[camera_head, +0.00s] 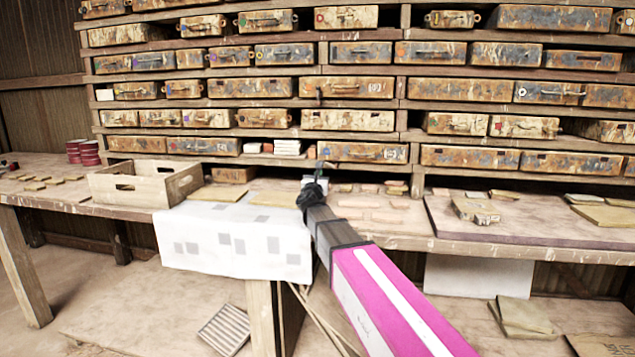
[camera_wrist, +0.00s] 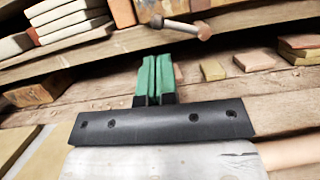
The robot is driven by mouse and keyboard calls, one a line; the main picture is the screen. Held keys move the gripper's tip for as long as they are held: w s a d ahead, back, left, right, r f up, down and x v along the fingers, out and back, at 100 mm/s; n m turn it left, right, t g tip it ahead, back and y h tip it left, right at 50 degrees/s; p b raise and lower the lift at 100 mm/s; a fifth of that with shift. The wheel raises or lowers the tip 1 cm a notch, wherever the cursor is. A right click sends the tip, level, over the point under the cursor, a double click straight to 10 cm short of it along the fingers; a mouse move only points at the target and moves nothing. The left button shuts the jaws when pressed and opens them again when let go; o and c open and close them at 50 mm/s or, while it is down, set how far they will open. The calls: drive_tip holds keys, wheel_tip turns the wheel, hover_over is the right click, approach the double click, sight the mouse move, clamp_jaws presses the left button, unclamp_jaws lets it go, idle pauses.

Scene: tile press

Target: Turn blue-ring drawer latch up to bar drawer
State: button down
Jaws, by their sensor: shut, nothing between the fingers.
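My gripper (camera_head: 316,178) reaches toward the shelf bottom at the middle of the bench in the head view. In the wrist view its green fingers (camera_wrist: 157,60) are pressed together with nothing between them. A small latch-like peg (camera_wrist: 182,26), with a metal head and a pale pinkish shaft, lies crosswise just beyond and above the fingertips, apart from them in the picture. It points right and slightly down. Behind my gripper in the head view is a rusty drawer (camera_head: 365,153). I cannot make out a blue ring on it.
Rows of rusty drawers fill the rack (camera_head: 400,62). White and reddish tiles (camera_wrist: 70,20) lie on the shelf left of the peg. Small tile pieces (camera_wrist: 255,60) lie on the bench right of the fingers. A wooden crate (camera_head: 140,188) and a white cloth (camera_head: 240,262) are at left.

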drive_tip(key=x, duration=0.4)
drive_tip(key=shift+w+r, duration=0.1)
drive_tip(key=shift+w, duration=0.25)
drive_tip(key=shift+d+r+m+h, duration=0.1)
drive_tip(key=shift+r+m+h, duration=0.2)
drive_tip(key=shift+m, duration=0.5)
drive_tip(key=shift+r+m+h, duration=0.25)
drive_tip(key=shift+m+h, duration=0.05)
drive_tip(key=shift+m, duration=0.5)
drive_tip(key=m, duration=0.1)
drive_tip(key=r+m+g+h, duration=0.1)
drive_tip(key=m, duration=0.1)
drive_tip(key=r+m, duration=0.1)
drive_tip(key=m, duration=0.1)
drive_tip(key=shift+d+g+h, duration=0.3)
drive_tip(key=shift+d+h, duration=0.05)
drive_tip(key=shift+h, duration=0.05)
drive_tip(key=m, duration=0.2)
drive_tip(key=d+r+m+g+h, duration=0.1)
drive_tip(key=m, duration=0.1)
drive_tip(key=shift+s, duration=0.15)
drive_tip(key=shift+s+d+r+m+g, duration=0.15)
drive_tip(key=shift+d+m+g, duration=0.1)
drive_tip(key=shift+m, duration=0.5)
drive_tip(key=shift+w+d+r+m+g, duration=0.15)
drive_tip(key=shift+d+m, duration=0.1)
drive_tip(key=shift+m, duration=0.45)
drive_tip(key=shift+s+d+r+m+g, duration=0.15)
drive_tip(key=shift+d+m+g, duration=0.1)
drive_tip(key=shift+m, duration=0.5)
